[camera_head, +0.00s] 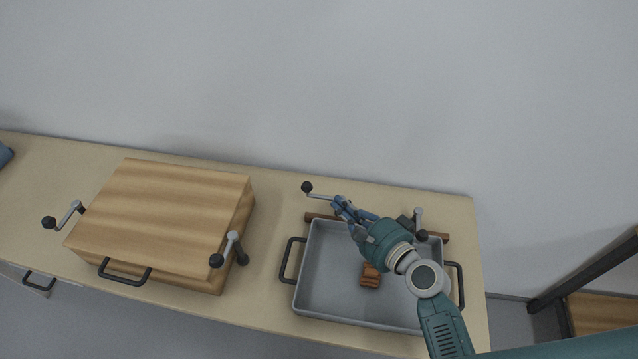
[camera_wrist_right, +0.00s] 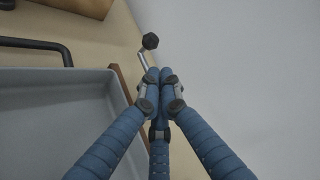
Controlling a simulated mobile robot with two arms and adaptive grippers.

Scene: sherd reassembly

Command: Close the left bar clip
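The left bar clip (camera_head: 319,195) shows as a grey lever with a black knob, at the left end of a brown bar (camera_head: 313,216) behind the grey tray (camera_head: 330,290). The lever points left and outward, away from the tray. My right gripper (camera_head: 340,204) is at the lever's inner end, fingers together. In the right wrist view the fingertips (camera_wrist_right: 160,75) meet just below the clip's knob (camera_wrist_right: 150,41). They cover the lever's lower end, and I cannot tell whether they touch or hold it. My left gripper is not identifiable in view.
A second clip (camera_head: 418,215) stands at the bar's right end, beside my right wrist. A brown sherd piece (camera_head: 370,275) lies in the tray. A wooden box (camera_head: 160,215) with levers at its sides stands left. Bare table lies between box and tray.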

